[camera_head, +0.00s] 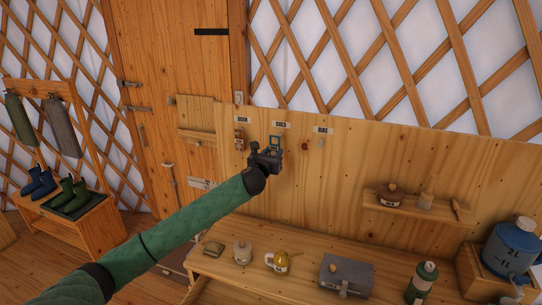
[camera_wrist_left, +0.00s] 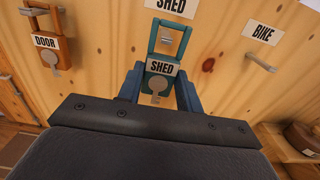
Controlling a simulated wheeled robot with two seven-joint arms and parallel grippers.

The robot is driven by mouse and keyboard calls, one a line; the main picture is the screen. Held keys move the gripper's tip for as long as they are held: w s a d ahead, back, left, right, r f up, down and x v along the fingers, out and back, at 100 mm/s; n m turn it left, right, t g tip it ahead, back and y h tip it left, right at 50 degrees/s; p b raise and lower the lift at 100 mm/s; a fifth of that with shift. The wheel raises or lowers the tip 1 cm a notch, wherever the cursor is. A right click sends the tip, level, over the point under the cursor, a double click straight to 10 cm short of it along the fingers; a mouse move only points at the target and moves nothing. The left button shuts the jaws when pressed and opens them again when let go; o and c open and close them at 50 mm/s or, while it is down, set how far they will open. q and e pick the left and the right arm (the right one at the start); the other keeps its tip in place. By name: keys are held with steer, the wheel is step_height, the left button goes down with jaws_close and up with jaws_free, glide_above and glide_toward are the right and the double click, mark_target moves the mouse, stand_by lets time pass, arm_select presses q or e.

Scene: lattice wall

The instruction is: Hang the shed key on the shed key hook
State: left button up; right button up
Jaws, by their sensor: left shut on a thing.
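The shed key (camera_wrist_left: 152,84) is a teal tag with a white SHED label, a square loop on top and a small metal key. My left gripper (camera_wrist_left: 160,92) is shut on it, with one blue finger at each side of the tag. In the head view the key (camera_head: 275,141) stands upright at the board, above my left gripper (camera_head: 268,153). The shed hook (camera_wrist_left: 170,41), a short metal peg below the SHED sign (camera_wrist_left: 172,5), shows inside the loop's opening. I cannot tell how far the peg goes through it. My right gripper is out of view.
The orange door key (camera_wrist_left: 50,45) hangs at the left under its DOOR label. The bike hook (camera_wrist_left: 261,62) at the right is bare.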

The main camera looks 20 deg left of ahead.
arm_select(q)
steer(key=shift+w+f, duration=0.15)
steer(key=shift+w, duration=1.3)
steer(key=shift+w+f, duration=0.35)
steer(key=shift+w, duration=0.05)
steer(key=shift+w+f, duration=0.1)
steer(key=shift+w, duration=0.05)
steer(key=o, duration=1)
steer(key=shift+o, duration=0.2)
